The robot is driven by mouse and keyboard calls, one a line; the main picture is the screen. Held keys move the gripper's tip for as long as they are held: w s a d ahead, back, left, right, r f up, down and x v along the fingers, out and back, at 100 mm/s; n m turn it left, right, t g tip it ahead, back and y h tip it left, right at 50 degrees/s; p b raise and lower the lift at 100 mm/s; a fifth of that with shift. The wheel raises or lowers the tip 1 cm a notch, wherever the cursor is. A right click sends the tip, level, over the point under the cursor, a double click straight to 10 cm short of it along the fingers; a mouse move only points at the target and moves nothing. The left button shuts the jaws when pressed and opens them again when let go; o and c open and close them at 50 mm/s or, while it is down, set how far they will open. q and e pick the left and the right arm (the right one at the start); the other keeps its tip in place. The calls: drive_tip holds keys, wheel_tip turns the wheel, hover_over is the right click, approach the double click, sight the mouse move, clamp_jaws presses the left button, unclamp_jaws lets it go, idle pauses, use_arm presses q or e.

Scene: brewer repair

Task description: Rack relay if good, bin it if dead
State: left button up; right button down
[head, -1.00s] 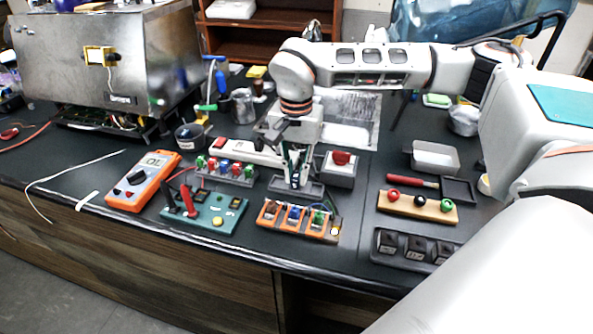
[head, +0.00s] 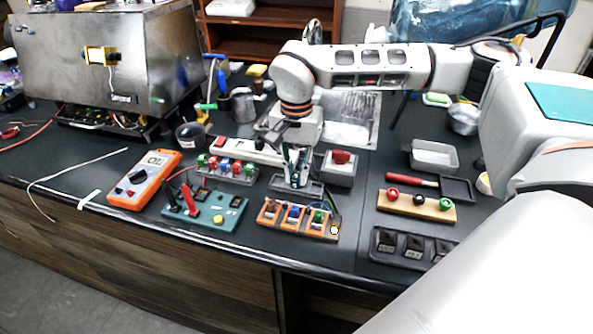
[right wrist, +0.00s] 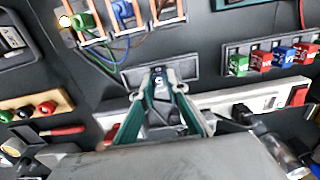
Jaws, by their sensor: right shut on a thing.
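My right gripper (head: 296,178) points down over a low grey holder (head: 313,190) in the middle of the bench. In the right wrist view my right gripper (right wrist: 162,92) has its green-edged fingers shut on a small black part with a white mark (right wrist: 160,84), which looks like a relay. The part is at the holder (right wrist: 133,80); whether it is seated in it I cannot tell. Several black labelled blocks (head: 413,246) sit in a dark rack at the front right. My left gripper is not in view.
A teal board (head: 208,210) with probes and an orange multimeter (head: 145,180) lie to the left. An orange rack (head: 298,218) stands in front of the holder, a row of coloured blocks (head: 226,168) to its left.

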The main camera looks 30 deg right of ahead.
idle(0.4)
drive_tip(key=c, duration=1.9)
unclamp_jaws()
wheel_tip(320, 180, up, 12)
